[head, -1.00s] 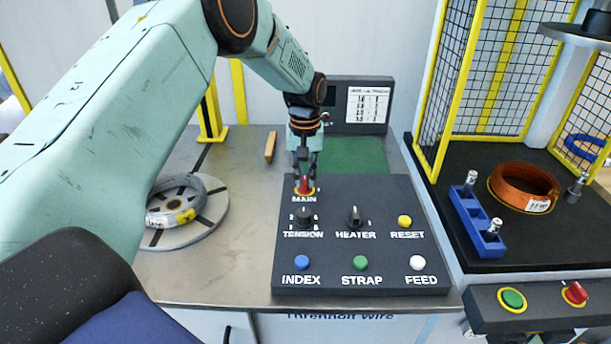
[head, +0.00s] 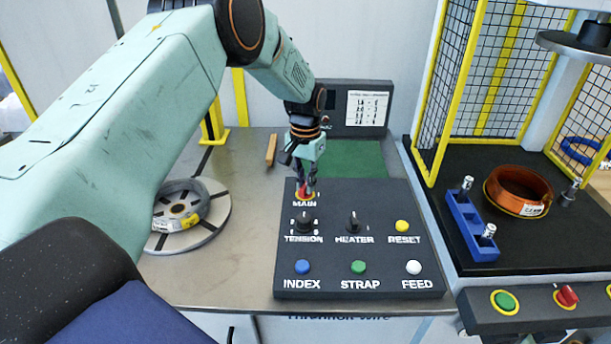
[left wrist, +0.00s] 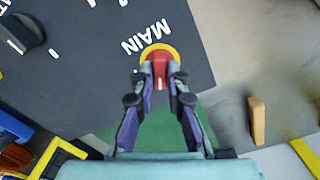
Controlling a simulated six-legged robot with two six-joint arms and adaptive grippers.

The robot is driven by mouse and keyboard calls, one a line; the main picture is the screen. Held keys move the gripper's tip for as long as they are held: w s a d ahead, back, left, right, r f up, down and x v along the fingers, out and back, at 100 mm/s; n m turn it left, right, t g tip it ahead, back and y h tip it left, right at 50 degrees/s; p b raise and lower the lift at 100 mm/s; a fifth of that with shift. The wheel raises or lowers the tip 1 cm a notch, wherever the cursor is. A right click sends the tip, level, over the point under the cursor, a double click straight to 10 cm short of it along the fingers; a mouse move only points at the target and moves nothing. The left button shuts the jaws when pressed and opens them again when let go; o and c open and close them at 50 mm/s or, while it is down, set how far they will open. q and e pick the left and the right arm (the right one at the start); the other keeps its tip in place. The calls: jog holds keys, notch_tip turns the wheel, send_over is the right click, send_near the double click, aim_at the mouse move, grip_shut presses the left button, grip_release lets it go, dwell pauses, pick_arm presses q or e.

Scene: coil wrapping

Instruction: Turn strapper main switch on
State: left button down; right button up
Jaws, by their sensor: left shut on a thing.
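The red main switch (head: 303,192) sits on a yellow ring at the top left of the dark control panel (head: 330,268), above the label MAIN. My left gripper (head: 306,184) comes down on it from above and is shut on its red knob. In the left wrist view the red knob (left wrist: 160,69) shows between the two fingertips (left wrist: 160,80), with the yellow ring behind it. The MAIN label lies slanted in that view. The fingers partly hide the knob in the head view. My right gripper is not in view.
Close by are the tension knob (head: 304,221), heater knob (head: 353,220) and yellow reset button (head: 402,227). A small display (head: 357,107) stands behind the panel. A coil (head: 181,207) lies on a round plate at left. A yellow-framed mesh cage (head: 480,85) stands at right.

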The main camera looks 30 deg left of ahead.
pick_arm(q)
jog(key=m, duration=0.2)
jog(key=shift+r+m+p, duration=0.1)
jog(key=shift+m+p, duration=0.25)
jog(key=shift+m, duration=0.05)
jog(key=m, duration=0.2)
jog(key=shift+m, duration=0.4)
jog(key=m, duration=0.3)
jog(key=shift+m, duration=1.9)
jog(key=shift+w+r, duration=0.1)
jog(key=c, duration=1.8)
grip_release()
jog(key=o, duration=0.5)
jog(key=shift+s, duration=0.2)
jog(key=shift+c, duration=0.2)
jog(key=shift+w, duration=0.1)
